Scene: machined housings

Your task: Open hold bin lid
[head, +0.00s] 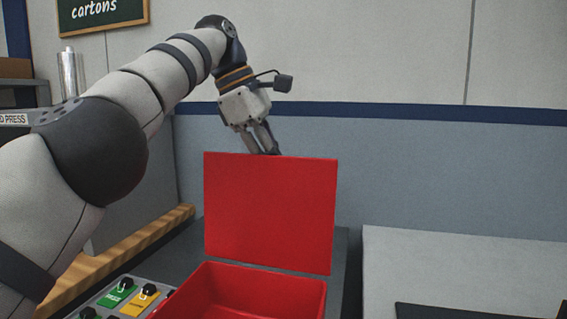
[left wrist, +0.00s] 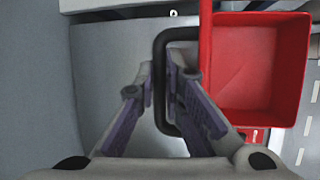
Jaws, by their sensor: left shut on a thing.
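The red hold bin (head: 245,290) stands at the bottom centre of the head view, and its open inside shows at the right of the left wrist view (left wrist: 258,65). Its red lid (head: 270,212) stands roughly upright at the back of the bin. In the left wrist view the lid is seen edge-on (left wrist: 205,50), with a black loop handle (left wrist: 162,112) on its far side from the bin. My left gripper (head: 268,150) is at the lid's top edge, its fingers (left wrist: 160,85) shut on the handle. The fingertips are partly hidden behind the lid in the head view.
A panel with green and yellow labelled switches (head: 140,298) lies left of the bin. A wooden strip (head: 125,255) runs behind it. A pale grey surface (head: 460,265) with a dark flat item (head: 470,311) is at the right. The wall (head: 400,170) is behind.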

